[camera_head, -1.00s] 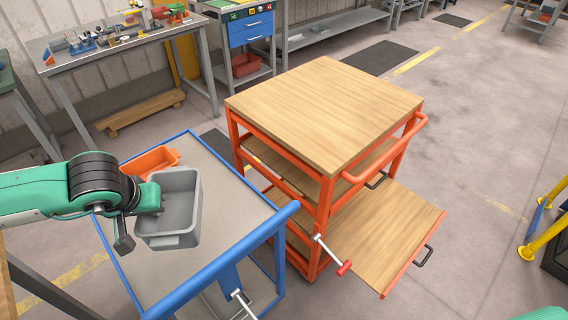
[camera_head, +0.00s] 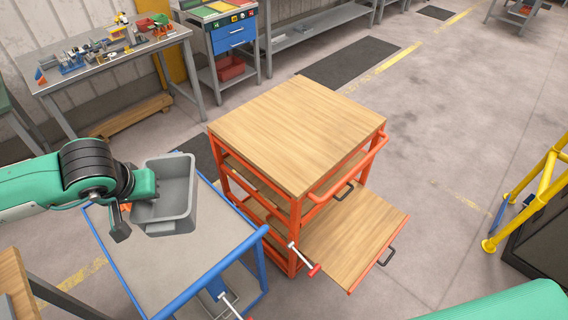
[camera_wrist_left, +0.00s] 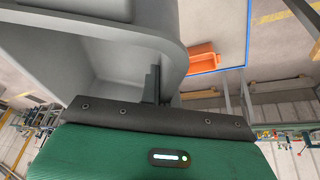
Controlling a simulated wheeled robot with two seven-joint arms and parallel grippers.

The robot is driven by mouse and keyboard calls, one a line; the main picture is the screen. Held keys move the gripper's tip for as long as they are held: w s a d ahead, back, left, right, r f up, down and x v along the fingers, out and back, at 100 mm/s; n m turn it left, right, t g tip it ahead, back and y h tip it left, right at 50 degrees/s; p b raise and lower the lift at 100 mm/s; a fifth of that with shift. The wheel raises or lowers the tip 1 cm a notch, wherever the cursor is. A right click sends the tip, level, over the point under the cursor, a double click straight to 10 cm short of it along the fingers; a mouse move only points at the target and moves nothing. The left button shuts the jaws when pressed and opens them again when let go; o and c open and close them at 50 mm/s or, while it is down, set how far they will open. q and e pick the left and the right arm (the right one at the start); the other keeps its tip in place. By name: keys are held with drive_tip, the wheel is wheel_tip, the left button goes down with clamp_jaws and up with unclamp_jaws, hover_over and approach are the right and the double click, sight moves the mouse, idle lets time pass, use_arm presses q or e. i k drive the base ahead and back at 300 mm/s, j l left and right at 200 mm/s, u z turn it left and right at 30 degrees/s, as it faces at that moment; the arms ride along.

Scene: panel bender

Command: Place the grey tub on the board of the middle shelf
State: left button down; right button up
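The grey tub (camera_head: 182,190) hangs in my left gripper (camera_head: 140,190), upright or nearly so, over the blue-framed cart (camera_head: 200,250). In the left wrist view, a dark finger stands against the wall of the grey tub (camera_wrist_left: 100,50), so the gripper is shut on that wall. The orange shelf cart (camera_head: 293,215) stands to the right, with a wooden top (camera_head: 300,125) and lower shelves. A wooden board (camera_head: 355,235) with a dark handle sticks out from it, below the top, and is bare. My right gripper is out of view.
An orange bin (camera_wrist_left: 203,62) sits on the blue-framed cart, mostly hidden behind the tub in the head view. A red-tipped lever (camera_head: 305,258) stands out at the orange cart's near corner. Yellow railing (camera_head: 530,195) is at the right. The floor between is clear.

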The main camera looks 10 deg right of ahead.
sight(348, 232)
drive_tip(key=k+l+z, duration=0.1)
drive_tip(key=l, duration=1.95)
drive_tip(key=k+z, duration=0.05)
